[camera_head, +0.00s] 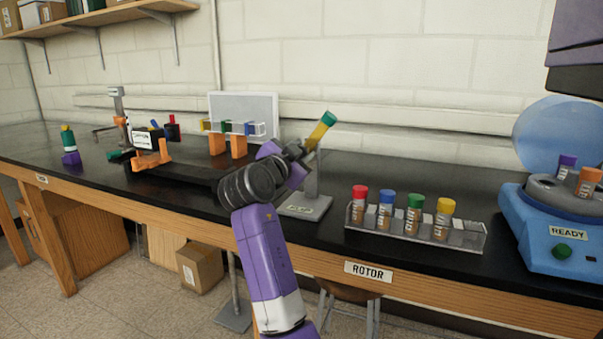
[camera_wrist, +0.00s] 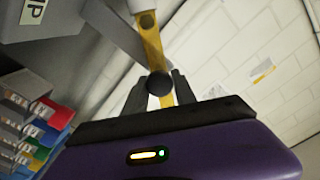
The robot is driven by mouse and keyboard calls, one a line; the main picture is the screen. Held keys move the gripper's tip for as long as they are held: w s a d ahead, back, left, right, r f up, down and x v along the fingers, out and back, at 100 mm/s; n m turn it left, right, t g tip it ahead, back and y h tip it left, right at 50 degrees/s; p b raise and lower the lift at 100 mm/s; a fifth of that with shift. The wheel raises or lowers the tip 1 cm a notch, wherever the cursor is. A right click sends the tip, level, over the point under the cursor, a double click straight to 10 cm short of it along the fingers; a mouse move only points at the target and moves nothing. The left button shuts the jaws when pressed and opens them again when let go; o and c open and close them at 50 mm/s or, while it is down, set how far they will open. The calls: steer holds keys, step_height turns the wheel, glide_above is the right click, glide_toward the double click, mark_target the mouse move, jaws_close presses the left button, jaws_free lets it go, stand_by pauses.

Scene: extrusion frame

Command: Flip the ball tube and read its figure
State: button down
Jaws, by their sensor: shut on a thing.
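The ball tube (camera_head: 318,134) has a yellow body and a green cap, and is held tilted in the air, its cap end up and to the right. In the wrist view the yellow tube (camera_wrist: 153,48) runs between the two dark fingers (camera_wrist: 160,92). I cannot tell which is the ball. No figure is readable on the tube.
A grey stand (camera_head: 303,207) with a small label is below my gripper. A clear rack (camera_head: 470,236) with several capped tubes and a blue centrifuge (camera_head: 545,245) are to the right.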

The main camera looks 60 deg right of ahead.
steer(key=m+b, duration=0.1)
steer(key=b, duration=0.1)
steer(key=f+m+b, duration=0.1)
steer(key=m+b, duration=0.1)
steer(key=b, duration=0.1)
steer(key=shift+m+b, duration=0.3)
steer(key=m+b, duration=0.4)
steer(key=shift+s+r, duration=0.1)
steer(key=shift+r, duration=0.1)
steer(key=shift+b, duration=0.35)
steer(key=c, duration=1)
jaws_free()
steer(key=shift+r, duration=0.15)
steer(key=shift+c, duration=0.2)
steer(key=a+p, duration=0.1)
steer(key=a, duration=0.6)
steer(key=shift+s+a, duration=0.3)
steer(key=shift+a, duration=0.1)
